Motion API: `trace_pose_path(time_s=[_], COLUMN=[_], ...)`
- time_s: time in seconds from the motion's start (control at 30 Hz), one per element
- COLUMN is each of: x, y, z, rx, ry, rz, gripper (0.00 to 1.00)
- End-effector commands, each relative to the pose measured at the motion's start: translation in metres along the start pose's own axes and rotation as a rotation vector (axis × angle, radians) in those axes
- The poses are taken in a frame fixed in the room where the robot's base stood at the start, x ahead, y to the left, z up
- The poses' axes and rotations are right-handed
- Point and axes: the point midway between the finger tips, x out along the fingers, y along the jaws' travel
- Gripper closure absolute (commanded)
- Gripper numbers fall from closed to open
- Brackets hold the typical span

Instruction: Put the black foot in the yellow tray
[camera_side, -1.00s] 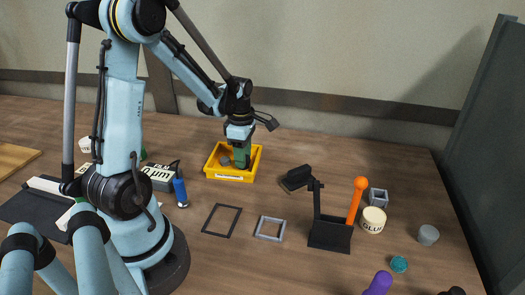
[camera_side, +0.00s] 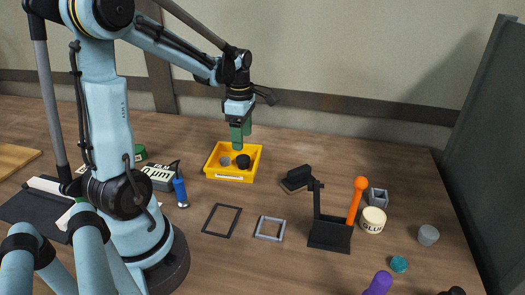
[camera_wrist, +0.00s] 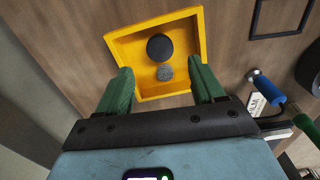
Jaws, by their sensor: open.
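The yellow tray (camera_side: 248,174) stands on the table in the side view; it also shows in the wrist view (camera_wrist: 198,60). The black foot (camera_side: 243,161) lies inside the tray, and in the wrist view it is a dark disc (camera_wrist: 159,47). A grey foot (camera_side: 225,161) lies beside it in the tray; in the wrist view it is a speckled grey disc (camera_wrist: 165,72). My gripper (camera_side: 241,138) is above the tray, pointing down, with green fingers. In the wrist view the fingers (camera_wrist: 163,82) are wide apart with nothing between them.
A dark square frame (camera_side: 222,220) and a grey square frame (camera_side: 270,228) lie in front of the tray. A blue-handled tool (camera_side: 180,188) lies left.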

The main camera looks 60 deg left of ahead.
Motion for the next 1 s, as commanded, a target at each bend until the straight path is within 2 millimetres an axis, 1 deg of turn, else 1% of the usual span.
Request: trace_pose_path(time_s=[0.03,0.1,0.3,0.47,0.57,0.67,0.77,0.9,0.97,1.0], x=[-0.009,-0.020,-0.043,-0.054,-0.057,-0.060,-0.063,-0.065,-0.065,-0.065], y=[0.000,0.000,0.000,0.000,-0.003,-0.013,-0.030,-0.059,-0.071,-0.079], z=[0.000,0.000,0.000,0.000,0.004,0.016,0.035,0.063,0.073,0.080], rx=[0.000,0.000,0.000,0.001,0.050,0.209,0.483,0.943,1.137,1.266], ry=[0.000,0.000,0.000,0.000,-0.003,-0.010,-0.015,0.001,0.018,0.033], rz=[0.000,0.000,0.000,0.000,0.012,0.053,0.127,0.260,0.320,0.361], gripper=[0.32,0.32,0.32,0.32,0.32,0.32,0.32,0.32,0.32,0.32])
